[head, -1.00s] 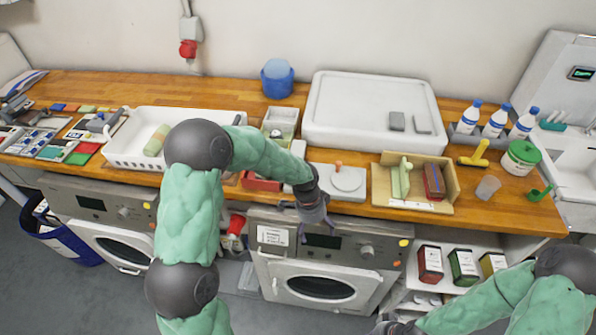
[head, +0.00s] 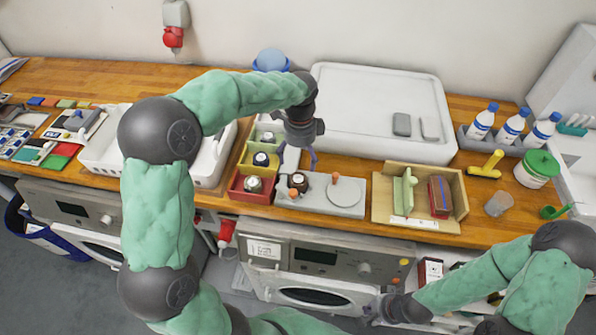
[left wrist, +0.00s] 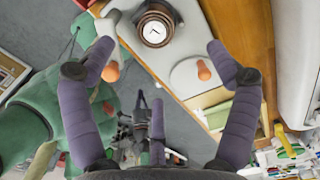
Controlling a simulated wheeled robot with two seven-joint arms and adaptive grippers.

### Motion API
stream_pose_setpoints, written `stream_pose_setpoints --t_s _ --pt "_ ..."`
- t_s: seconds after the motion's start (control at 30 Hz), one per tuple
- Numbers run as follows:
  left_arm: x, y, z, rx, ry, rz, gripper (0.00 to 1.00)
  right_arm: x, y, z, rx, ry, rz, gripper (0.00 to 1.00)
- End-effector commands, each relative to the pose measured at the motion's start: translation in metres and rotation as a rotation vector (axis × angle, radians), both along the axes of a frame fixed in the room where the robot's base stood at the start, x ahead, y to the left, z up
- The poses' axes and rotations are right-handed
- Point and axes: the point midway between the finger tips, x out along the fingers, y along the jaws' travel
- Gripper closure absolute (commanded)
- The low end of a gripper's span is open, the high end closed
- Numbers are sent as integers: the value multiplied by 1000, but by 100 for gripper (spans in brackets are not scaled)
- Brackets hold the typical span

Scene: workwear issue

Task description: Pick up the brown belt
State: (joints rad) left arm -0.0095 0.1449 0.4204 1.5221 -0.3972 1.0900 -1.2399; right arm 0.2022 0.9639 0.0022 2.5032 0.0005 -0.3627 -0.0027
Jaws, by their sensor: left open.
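A small round brown item with a pale, dial-like face (head: 298,183) sits on the left part of a grey board (head: 320,198); I take it for the brown belt, coiled.
A tray with red, yellow and green compartments (head: 238,192) holds similar round items left of the board. The board also bears a round disc and an orange-topped knob (head: 335,178). A wooden box (head: 455,218) stands right. A large white tray (head: 360,95) lies behind.

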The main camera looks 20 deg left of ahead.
Motion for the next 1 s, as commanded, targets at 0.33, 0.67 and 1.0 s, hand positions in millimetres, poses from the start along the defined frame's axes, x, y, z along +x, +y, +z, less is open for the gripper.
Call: stream_pose_setpoints --t_s 0.33,0.67,1.0 --pt "-1 0 -49 0 5 -1 13 -1 0 -11 0 1 -1 100" --pt "-4 3 -69 -1 4 0 13 0 0 -17 0 0 0 100" --pt "-6 5 -106 0 3 0 13 0 0 -27 0 0 0 100"
